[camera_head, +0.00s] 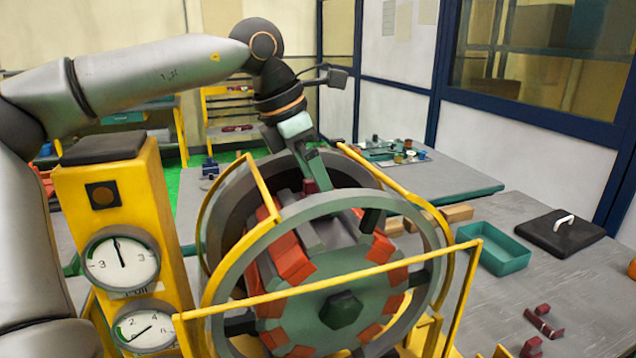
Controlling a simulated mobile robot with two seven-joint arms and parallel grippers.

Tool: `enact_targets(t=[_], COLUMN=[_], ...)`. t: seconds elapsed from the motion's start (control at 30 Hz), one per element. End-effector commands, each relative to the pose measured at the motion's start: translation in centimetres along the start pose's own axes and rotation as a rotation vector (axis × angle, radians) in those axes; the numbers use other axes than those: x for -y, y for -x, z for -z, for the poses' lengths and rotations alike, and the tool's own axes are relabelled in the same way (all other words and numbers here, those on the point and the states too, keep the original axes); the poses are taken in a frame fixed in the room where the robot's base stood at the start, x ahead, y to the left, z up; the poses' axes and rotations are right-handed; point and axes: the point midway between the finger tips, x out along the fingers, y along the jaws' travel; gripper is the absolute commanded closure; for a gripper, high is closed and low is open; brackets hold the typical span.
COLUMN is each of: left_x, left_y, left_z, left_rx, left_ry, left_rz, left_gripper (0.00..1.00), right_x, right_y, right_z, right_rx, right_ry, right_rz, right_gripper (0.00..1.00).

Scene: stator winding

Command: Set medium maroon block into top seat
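The stator wheel (290,205) stands upright in a yellow frame, with orange-red blocks seated around its grey core and a dark green hub (341,310) in front. My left gripper (311,178) reaches down over the top of the wheel, inside the rim. It appears shut on a maroon block (310,186), of which only a small part shows. The block is at the upper core, near the top gap between orange-red blocks; whether it touches the seat cannot be told, as the rim and fingers cover this spot. My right gripper is not in view.
Maroon pieces (543,325) lie on the right table (590,290). A green tray (493,249) and a black lid with white handle (560,233) are behind them. A yellow post with gauges (121,258) stands left of the wheel. Yellow rails (330,278) cross in front.

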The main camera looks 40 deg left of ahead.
Motion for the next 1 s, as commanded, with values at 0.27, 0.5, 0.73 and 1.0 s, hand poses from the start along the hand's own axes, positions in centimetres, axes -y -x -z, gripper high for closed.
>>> enact_targets(t=[0.27, 0.5, 0.73, 1.0], left_x=[0.0, -0.1, 0.0, 0.0], left_y=[0.2, 4.2, 9.3, 12.3], left_z=[0.1, -0.1, -0.1, 0.0], left_rx=[-0.004, 0.002, 0.002, -0.001], left_ry=[0.001, 0.001, 0.001, -0.001], left_rz=[0.001, -0.003, -0.002, -0.001], left_gripper=[0.00, 0.00, 0.00, 0.00], right_x=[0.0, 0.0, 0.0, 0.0], right_y=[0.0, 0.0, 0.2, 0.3], right_z=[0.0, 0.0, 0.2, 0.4], right_rx=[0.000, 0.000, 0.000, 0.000], right_ry=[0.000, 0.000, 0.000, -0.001], right_rz=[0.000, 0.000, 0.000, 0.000], right_gripper=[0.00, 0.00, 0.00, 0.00])
